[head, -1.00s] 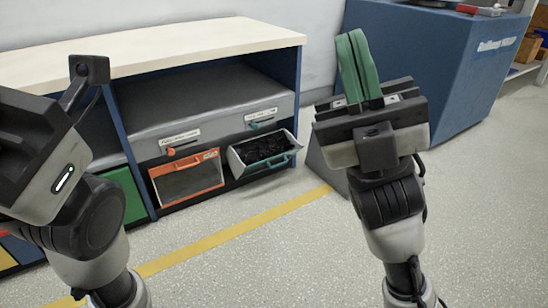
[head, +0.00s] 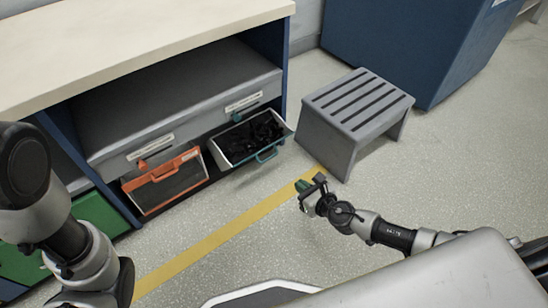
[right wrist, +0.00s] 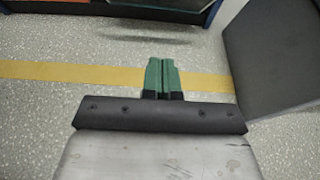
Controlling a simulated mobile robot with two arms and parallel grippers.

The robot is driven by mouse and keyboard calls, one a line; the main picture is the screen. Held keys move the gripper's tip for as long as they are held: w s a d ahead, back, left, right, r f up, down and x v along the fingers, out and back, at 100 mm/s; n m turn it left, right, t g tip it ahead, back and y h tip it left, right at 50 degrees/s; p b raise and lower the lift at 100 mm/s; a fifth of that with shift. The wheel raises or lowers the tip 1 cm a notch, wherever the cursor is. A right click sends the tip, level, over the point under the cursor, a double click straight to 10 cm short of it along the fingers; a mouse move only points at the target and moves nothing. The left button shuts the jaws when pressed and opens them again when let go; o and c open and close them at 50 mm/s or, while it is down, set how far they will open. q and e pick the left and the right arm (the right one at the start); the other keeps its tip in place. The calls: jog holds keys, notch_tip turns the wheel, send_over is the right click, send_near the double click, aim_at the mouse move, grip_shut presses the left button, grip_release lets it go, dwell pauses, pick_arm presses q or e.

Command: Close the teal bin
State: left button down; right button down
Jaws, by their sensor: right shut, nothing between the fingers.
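The teal bin (head: 238,150) is tilted out at the bottom right of the workbench in the head view. It stands open, with dark contents showing and a teal handle (head: 267,155) on its front. My right gripper (head: 304,186) is low over the floor by the yellow line, in front of the bin and to its right, apart from it. In the right wrist view its green fingers (right wrist: 162,76) are together with nothing between them. My left arm shows at the left edge of the head view, but its fingers are out of the picture.
A grey slatted step stool (head: 358,105) stands right of the bin, close to my right gripper. An orange-framed bin (head: 165,182) is left of the teal one. The workbench top (head: 130,45) overhangs them. A blue cabinet (head: 400,45) stands behind the stool. Floor before the bins is open.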

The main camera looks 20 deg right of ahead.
jog(key=w+a+b, duration=0.2)
jog(key=w+a, duration=0.2)
jog(key=w, duration=0.6)
jog(key=shift+w+f+b, duration=0.4)
